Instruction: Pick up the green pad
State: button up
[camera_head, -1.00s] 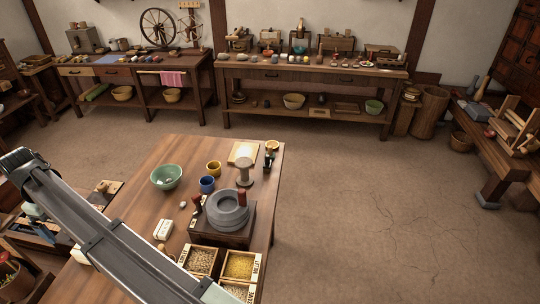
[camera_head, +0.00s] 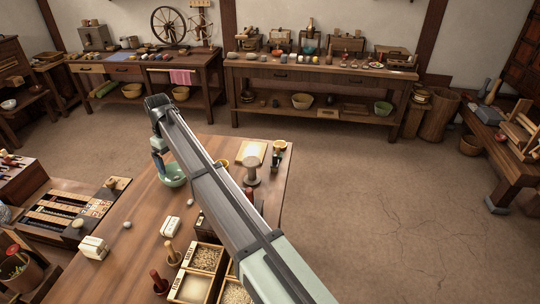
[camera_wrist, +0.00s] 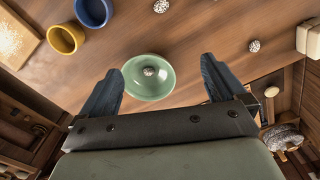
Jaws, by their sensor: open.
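I cannot make out a thing that is clearly a green pad. A green bowl (camera_head: 175,180) stands on the wooden table, partly behind my gripper (camera_head: 159,168). In the wrist view the bowl (camera_wrist: 150,88) holds one small speckled stone (camera_wrist: 149,71). My gripper (camera_wrist: 163,66) is open and empty; its dark blue fingers appear on either side of the bowl, above it and seemingly not touching it. A rolled green thing (camera_head: 104,89) lies on the lower shelf of the back left bench; I cannot tell if it is a pad.
A blue cup (camera_wrist: 94,11), a yellow cup (camera_wrist: 66,38) and a tan board (camera_wrist: 14,38) are beside the bowl. White blocks (camera_head: 94,247), stones (camera_head: 127,225) and grain boxes (camera_head: 206,258) lie nearer. My arm hides the quern.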

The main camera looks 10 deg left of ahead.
jog(key=w+d+m, duration=0.3)
jog(key=w+d, duration=1.6)
jog(key=d, duration=0.1)
jog(key=n, duration=0.7)
send_over(278, 154)
jog(key=f, duration=0.1)
jog(key=f+n, duration=0.5)
jog(key=n, duration=0.1)
jog(key=w+f+n, duration=0.1)
jog(key=f+n, duration=0.2)
jog(key=shift+a+f+n, duration=0.3)
jog(key=shift+a+f, duration=0.05)
jog(key=shift+d+f, duration=0.15)
jog(key=shift+f, duration=1.2)
jog(key=shift+d+f, duration=0.1)
jog(key=shift+f, duration=1.25)
jog(key=c, duration=1.1)
